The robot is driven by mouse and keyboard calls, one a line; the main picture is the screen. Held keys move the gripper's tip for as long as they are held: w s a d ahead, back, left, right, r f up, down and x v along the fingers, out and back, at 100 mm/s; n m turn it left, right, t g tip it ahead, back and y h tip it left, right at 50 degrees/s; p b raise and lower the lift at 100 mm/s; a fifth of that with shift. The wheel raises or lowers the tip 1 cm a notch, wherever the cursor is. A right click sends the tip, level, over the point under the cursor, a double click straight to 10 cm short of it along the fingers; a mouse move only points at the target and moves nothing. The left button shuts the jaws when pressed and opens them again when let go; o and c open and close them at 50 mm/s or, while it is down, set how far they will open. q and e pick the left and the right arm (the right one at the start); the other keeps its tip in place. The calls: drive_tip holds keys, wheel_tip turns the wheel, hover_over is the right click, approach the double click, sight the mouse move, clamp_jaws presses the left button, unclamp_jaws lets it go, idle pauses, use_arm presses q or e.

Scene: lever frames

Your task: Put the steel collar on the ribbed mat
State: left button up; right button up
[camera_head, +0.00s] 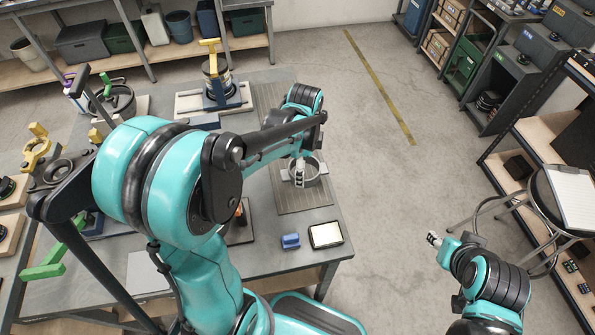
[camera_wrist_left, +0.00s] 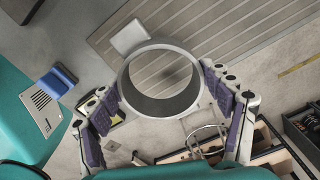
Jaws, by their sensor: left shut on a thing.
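The steel collar (camera_head: 311,181) is a grey ring with flat side tabs. In the left wrist view the collar (camera_wrist_left: 160,103) sits between the purple-padded fingers of my left gripper (camera_wrist_left: 160,88), which is shut on it. The grey ribbed mat (camera_head: 300,201) lies at the table's right end, and the collar appears over it. The mat also shows behind the ring in the left wrist view (camera_wrist_left: 230,30). I cannot tell whether the collar touches the mat. My right gripper (camera_head: 434,239) hangs over the floor at the right, away from the table; its opening is too small to judge.
A blue block (camera_head: 290,241) and a pale-topped tray (camera_head: 326,235) lie near the table's front right corner. A yellow-handled fixture (camera_head: 211,85) stands behind my left arm. Other fixtures crowd the left. A round stool (camera_head: 560,200) stands at far right.

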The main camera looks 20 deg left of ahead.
use_arm(q)
drive_tip(key=shift+w+a+f+b, duration=0.15)
drive_tip(key=shift+w+a+f, duration=0.3)
drive_tip(key=shift+a, duration=0.2)
drive_tip(key=shift+w+a+f+b, duration=0.15)
drive_tip(key=shift+w+a+f, duration=0.15)
drive_tip(key=shift+a+f, duration=0.25)
wheel_tip(320, 180, down, 4)
drive_tip(key=shift+r+b, duration=0.1)
drive_tip(key=shift+b, duration=0.85)
drive_tip(key=o, duration=1.8)
drive_tip(key=shift+c, duration=0.2)
